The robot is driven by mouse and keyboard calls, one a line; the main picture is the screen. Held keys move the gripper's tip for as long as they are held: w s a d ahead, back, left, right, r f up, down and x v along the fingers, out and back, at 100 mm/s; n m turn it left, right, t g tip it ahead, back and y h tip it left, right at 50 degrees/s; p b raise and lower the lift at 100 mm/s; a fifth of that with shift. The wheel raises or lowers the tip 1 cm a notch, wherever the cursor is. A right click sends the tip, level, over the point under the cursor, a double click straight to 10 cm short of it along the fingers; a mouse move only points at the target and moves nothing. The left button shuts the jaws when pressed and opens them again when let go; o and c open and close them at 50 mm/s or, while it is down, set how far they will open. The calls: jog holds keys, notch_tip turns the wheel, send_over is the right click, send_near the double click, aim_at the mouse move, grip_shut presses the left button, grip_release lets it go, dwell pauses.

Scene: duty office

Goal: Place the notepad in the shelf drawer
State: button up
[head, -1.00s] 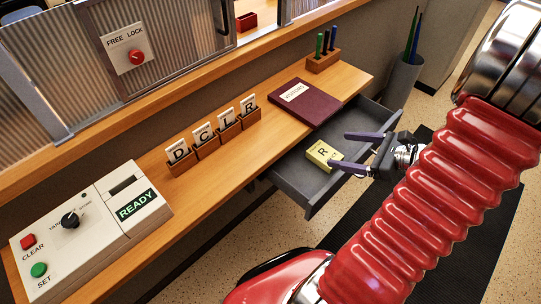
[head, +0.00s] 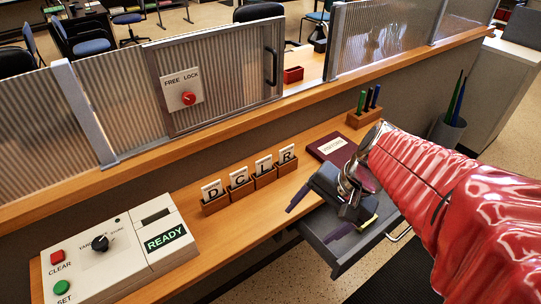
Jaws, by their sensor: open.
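The yellow notepad (head: 368,222) lies inside the pulled-out grey shelf drawer (head: 342,258), under the wooden counter. Only a yellow edge of it shows now, because my gripper covers the rest. My gripper (head: 312,223) is open, with its two purple fingers spread and nothing seen between them. It appears above the drawer and the counter's front edge, its fingers pointing left. Its exact height over the drawer cannot be told.
A maroon visitors book (head: 331,147) lies on the counter behind my gripper, partly covered by my arm. Card holders (head: 265,180), a control box (head: 125,250) and a pen block (head: 365,119) stand along the counter. A glazed partition (head: 215,75) rises behind.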

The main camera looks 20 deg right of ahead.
jog(key=s+a+r+n+t+h, duration=0.2)
jog(key=a+r+n, duration=0.3)
jog(key=n, duration=0.5)
jog(key=shift+r+t+h, duration=0.5)
jog(key=shift+r+h, duration=0.3)
jog(key=shift+r, duration=0.4)
jog(key=shift+s, duration=0.1)
